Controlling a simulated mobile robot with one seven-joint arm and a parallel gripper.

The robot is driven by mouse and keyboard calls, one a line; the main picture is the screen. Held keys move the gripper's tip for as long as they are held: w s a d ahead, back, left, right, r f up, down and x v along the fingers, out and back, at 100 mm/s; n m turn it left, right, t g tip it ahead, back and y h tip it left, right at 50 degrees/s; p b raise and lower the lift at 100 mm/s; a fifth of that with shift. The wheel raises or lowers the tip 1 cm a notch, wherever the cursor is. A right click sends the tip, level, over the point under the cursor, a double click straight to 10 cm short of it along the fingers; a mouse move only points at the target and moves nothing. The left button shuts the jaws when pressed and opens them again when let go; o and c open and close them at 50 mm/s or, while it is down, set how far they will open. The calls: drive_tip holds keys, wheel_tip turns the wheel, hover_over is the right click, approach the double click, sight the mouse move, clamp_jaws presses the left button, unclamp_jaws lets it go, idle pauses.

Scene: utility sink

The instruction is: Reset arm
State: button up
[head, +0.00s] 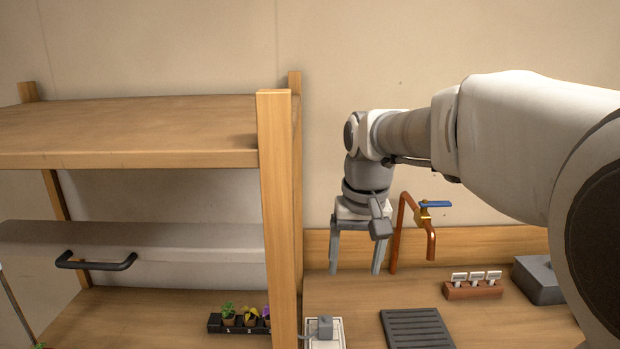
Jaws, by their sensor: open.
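My gripper (356,268) hangs at the end of my arm, which reaches in from the right side of the head view. It points down, with its two grey fingers spread apart and nothing seen between them. It is just left of the copper tap (407,228) with the blue handle, above the back of the wooden counter (355,300). Whether the fingertips touch the counter cannot be told.
A wooden shelf (130,140) with a thick post (276,210) stands left. Under it are a black-handled grey panel (130,245) and a black tray of small plants (215,323). A grey drain grate (415,328), wooden block with white tags (473,290) and grey box (540,280) are right.

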drive_tip(key=s+d+f+t, duration=0.1)
drive_tip(key=s+d+t, duration=0.1)
drive_tip(key=s, duration=0.7)
drive_tip(key=s+d+f+t, duration=0.1)
drive_tip(key=s+d, duration=0.3)
drive_tip(key=s, duration=0.6)
drive_tip(key=shift+s+d+t, duration=0.2)
drive_tip(key=shift+d+t, duration=0.05)
drive_tip(key=shift+t, duration=0.25)
